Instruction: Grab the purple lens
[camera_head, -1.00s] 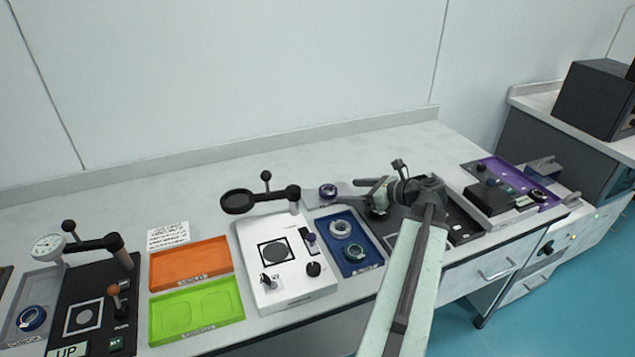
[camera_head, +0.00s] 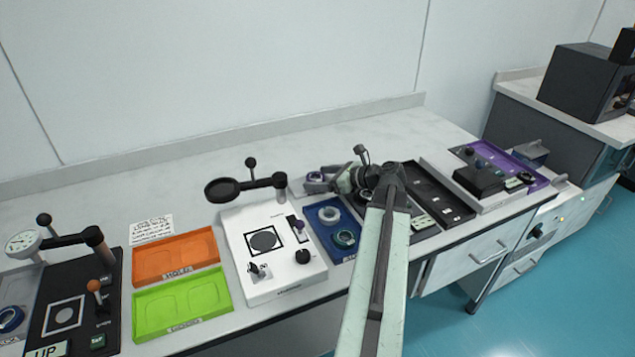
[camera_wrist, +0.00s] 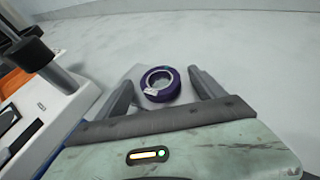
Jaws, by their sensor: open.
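The purple lens (camera_wrist: 161,74) is a ring with a dark violet rim and a clear centre in the wrist view. It rests on a pale grey pad on the table and carries a small white tag. My gripper (camera_wrist: 162,82) is open, with one finger on each side of the lens. The fingers appear apart from the rim; I cannot tell their exact height. In the head view the lens (camera_head: 315,176) shows at the tip of my gripper (camera_head: 322,184), partly hidden.
A white instrument (camera_head: 285,270) with a black arm stands left of my gripper. A blue tray (camera_head: 322,228) with ring-shaped lenses lies in front. Orange (camera_head: 160,252) and green (camera_head: 150,312) trays are further left. The table behind the lens is clear.

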